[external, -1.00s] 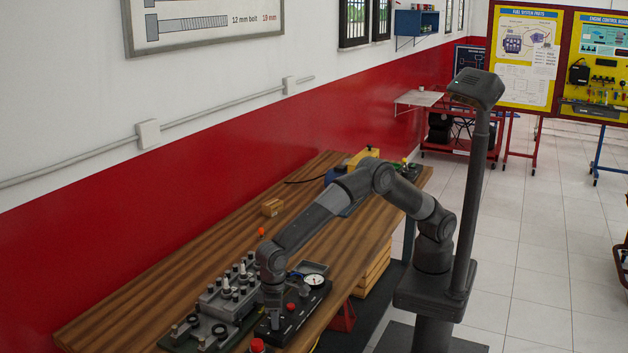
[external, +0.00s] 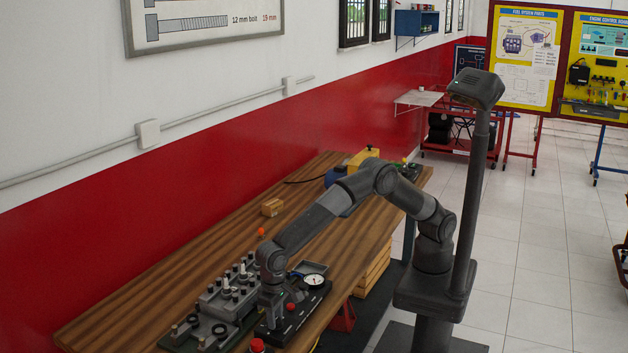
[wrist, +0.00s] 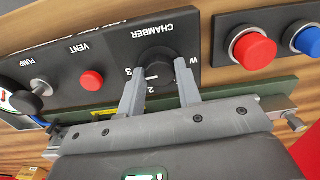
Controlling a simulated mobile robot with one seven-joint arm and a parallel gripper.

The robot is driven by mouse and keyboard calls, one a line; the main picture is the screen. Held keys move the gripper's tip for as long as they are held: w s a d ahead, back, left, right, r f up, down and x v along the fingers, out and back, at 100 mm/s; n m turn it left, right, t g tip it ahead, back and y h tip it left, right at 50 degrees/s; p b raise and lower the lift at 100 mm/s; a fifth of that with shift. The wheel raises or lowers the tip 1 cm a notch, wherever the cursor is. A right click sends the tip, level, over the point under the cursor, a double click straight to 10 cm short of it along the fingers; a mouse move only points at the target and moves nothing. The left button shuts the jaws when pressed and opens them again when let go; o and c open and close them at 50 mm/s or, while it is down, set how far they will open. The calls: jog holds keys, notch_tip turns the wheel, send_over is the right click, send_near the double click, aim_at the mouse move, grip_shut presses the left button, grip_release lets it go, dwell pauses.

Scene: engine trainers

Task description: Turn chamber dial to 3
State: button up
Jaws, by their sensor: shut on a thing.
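The black chamber dial (wrist: 156,65) sits on a dark control panel (wrist: 115,62), under the word CHAMBER, which appears upside down in the wrist view. Scale marks 2 and 3 show beside the left finger, and part of a W shows at the right. The dial's pointer is hard to make out, so I cannot tell its exact setting. My gripper (wrist: 159,78) has one finger on each side of the dial and is shut on it. In the external view my gripper (external: 270,312) is down at the panel (external: 299,311); the dial is hidden there.
The panel also carries a red VENT button (wrist: 91,81) and a PUMP lever (wrist: 39,87). A larger red button (wrist: 254,50) and a blue button (wrist: 308,40) are at the right. A grey engine block (external: 228,295) stands left of my gripper on the wooden table (external: 180,262).

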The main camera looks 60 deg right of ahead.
jog(key=shift+r, duration=0.1)
jog(key=o, duration=1)
jog(key=shift+c, duration=0.2)
notch_tip(320, 180, up, 11)
